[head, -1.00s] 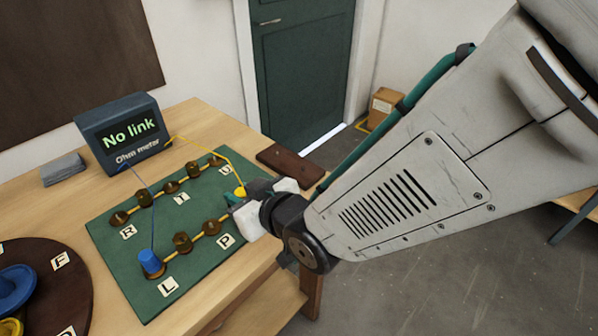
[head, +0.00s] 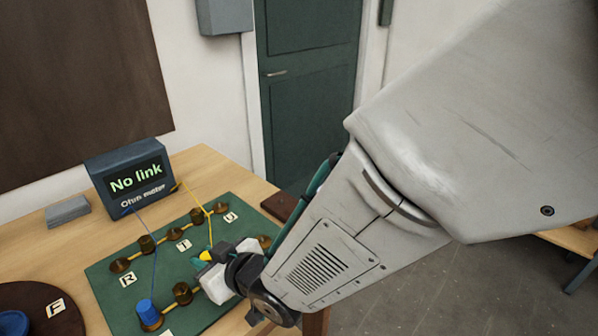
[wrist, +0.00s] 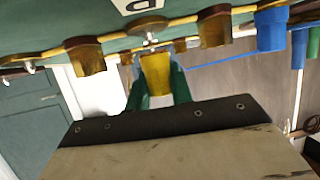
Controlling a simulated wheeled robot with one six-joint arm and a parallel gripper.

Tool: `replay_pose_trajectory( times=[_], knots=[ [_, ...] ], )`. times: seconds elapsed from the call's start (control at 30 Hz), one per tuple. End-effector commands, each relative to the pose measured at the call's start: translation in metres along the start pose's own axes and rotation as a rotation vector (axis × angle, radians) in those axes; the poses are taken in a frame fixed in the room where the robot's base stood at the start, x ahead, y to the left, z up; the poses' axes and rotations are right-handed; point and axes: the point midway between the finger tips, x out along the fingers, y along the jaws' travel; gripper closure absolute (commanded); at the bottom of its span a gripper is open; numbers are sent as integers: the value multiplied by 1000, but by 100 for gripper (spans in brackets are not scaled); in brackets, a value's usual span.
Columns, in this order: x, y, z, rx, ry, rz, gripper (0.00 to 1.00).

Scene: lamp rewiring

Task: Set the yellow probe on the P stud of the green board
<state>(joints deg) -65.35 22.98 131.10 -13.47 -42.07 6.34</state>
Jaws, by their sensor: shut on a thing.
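The yellow probe (head: 206,256) is held in my gripper (head: 212,266), over the right part of the green board (head: 110,297). In the wrist view the probe (wrist: 157,75) sits between the teal fingertips, close to a stud (wrist: 150,30) in the row. I cannot tell whether they touch. My gripper covers part of the near row, and the P label is hidden in the head view. A brass stud (head: 263,241) shows just right of my gripper. The wrist view has one partly cut-off label (wrist: 140,5).
A blue probe (head: 149,313) stands at the near row's left end, beside a brass post (head: 182,293). The far row has several posts. The ohm meter (head: 130,180) reads "No link". Blue and yellow wires cross the board. A round dark tray (head: 65,325) is at left.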

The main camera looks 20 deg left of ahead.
Motion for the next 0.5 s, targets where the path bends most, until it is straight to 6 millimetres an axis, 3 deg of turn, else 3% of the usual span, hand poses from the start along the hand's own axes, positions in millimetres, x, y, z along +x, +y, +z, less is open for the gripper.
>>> replay_pose_trajectory(
  times=[0.5],
  knots=[
    [3, 0, 8, 0, 0, 0, 100]
  ],
)
